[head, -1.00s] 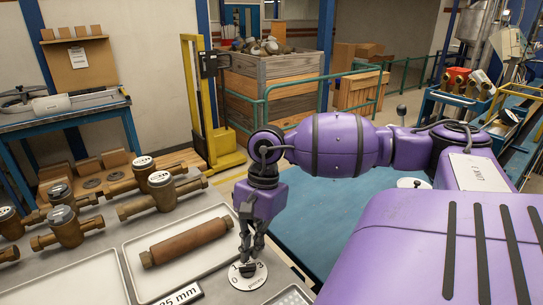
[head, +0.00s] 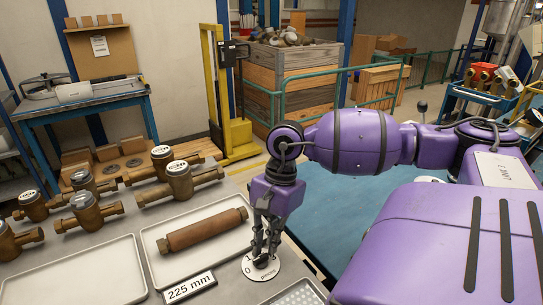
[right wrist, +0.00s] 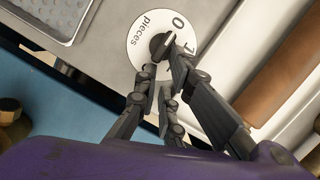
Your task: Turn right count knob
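The count knob (right wrist: 160,46) is a small black knob on a round white dial plate marked "pieces" with digits (right wrist: 145,22). In the head view the knob (head: 262,262) sits on the dial (head: 248,272) at the bench's front right. My right gripper (head: 264,252) points down right at the knob, its fingertips low and close to it. In the right wrist view its fingertips (right wrist: 164,66) stand apart, one against or beside the knob and the other slightly short of it. The fingers hide part of the dial's markings. My left gripper is not in view.
A "225 mm" sign (head: 188,287) lies left of the dial. A white tray (head: 165,272) holds a brown cylinder (head: 203,230). A perforated tray (head: 298,294) sits near the bench edge. Several brass meters (head: 87,213) stand at left, beside an empty tray (head: 80,275).

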